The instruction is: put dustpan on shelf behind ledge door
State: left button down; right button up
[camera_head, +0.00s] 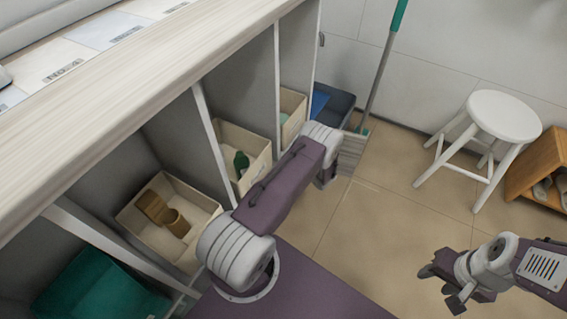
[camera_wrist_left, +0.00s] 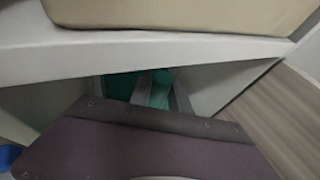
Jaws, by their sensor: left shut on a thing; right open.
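In the left wrist view my left gripper (camera_wrist_left: 160,95) is shut on a teal piece (camera_wrist_left: 160,85), apparently the dustpan's handle. A wider teal surface (camera_wrist_left: 120,87) shows behind it, below a pale shelf edge (camera_wrist_left: 170,45); most of it is hidden. In the head view my left arm crosses in front of the shelf unit (camera_head: 130,90); its gripper and the held thing are hidden there. My right gripper (camera_head: 453,288) is open and empty above the floor at the lower right. I cannot pick out the ledge door clearly.
Shelf compartments hold a beige bin (camera_head: 135,222) with brown items, another beige bin (camera_head: 222,130) with a green bottle, and a teal box-like thing (camera_head: 75,268). A dark blue bin (camera_head: 338,103), a teal-handled pole (camera_head: 383,65) and a white stool (camera_head: 503,115) stand beyond. Floor between is clear.

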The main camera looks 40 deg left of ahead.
pick_arm(q)
jog(key=shift+d+f+b, duration=0.1)
jog(key=shift+f+b, duration=0.4)
jog(key=shift+f, duration=0.9)
notch_tip(320, 180, down, 4)
jog(key=b, duration=0.4)
jog(key=shift+f, duration=0.15)
jog(key=shift+a+r, duration=0.2)
jog(key=shift+r, duration=0.2)
jog(key=shift+f, duration=0.2)
jog(key=c, duration=1.2)
grip_release()
pick_arm(e)
notch_tip(320, 180, down, 6)
jog(key=shift+r, duration=0.1)
